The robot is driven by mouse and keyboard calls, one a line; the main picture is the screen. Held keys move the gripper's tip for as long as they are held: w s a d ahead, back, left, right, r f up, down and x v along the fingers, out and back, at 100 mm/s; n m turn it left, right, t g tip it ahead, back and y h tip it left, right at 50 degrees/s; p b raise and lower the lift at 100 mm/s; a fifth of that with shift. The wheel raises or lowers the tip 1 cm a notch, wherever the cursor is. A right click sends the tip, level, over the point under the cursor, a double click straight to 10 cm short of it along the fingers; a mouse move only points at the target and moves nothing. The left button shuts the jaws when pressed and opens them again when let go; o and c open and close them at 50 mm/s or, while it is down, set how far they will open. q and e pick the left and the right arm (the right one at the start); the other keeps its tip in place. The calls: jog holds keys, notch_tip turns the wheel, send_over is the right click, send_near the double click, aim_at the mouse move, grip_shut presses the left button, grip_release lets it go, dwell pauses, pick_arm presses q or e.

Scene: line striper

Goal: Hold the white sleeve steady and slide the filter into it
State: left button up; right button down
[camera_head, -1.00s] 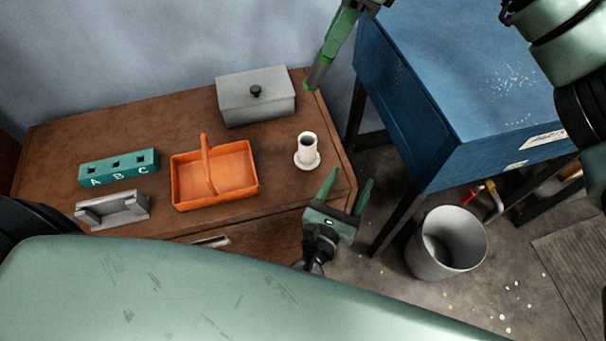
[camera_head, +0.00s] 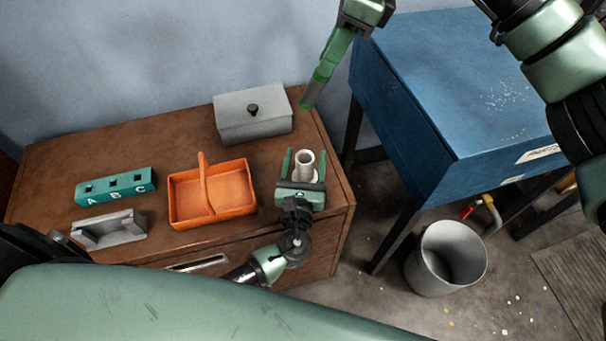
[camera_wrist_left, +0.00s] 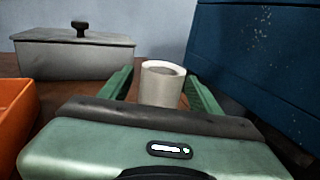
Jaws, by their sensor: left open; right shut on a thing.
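The white sleeve (camera_head: 304,158) stands upright on its round base near the right end of the brown bench. It also shows in the left wrist view (camera_wrist_left: 160,86), its open top facing up. My left gripper (camera_head: 303,160) is open, with one finger on each side of the sleeve; gaps show beside it in the wrist view. My right gripper (camera_head: 323,75) is up behind the bench's far right corner, shut on a grey cylinder, apparently the filter (camera_head: 310,94), which points down and has a green end. The filter is apart from the sleeve.
An orange basket (camera_head: 235,182) with a handle stands left of the sleeve. A grey lidded box (camera_head: 253,126) stands behind it. A green A-B-C block (camera_head: 115,186) and a grey holder (camera_head: 109,229) lie farther left. A blue cabinet (camera_head: 450,75) and a grey bin (camera_head: 446,258) are at the right.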

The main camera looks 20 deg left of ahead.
aim_at(305, 102)
pick_arm(q)
jog(key=shift+w+a, duration=0.2)
jog(key=shift+w, duration=0.85)
grip_shut()
jog(key=shift+a, duration=0.1)
pick_arm(e)
jog(key=a+f+h, duration=0.1)
jog(key=f, duration=0.2)
jog(key=a+f+h, duration=0.1)
jog(key=a+f, duration=0.1)
jog(key=f, duration=0.1)
jog(key=a+f+m+h, duration=0.1)
jog(key=f+h, duration=0.1)
jog(key=f, duration=0.1)
jog(key=shift+s+a+t, duration=0.25)
jog(key=shift+s+t, duration=0.05)
jog(key=shift+s, duration=0.05)
jog(key=shift+d+f, duration=0.2)
jog(key=shift+f, duration=2.65)
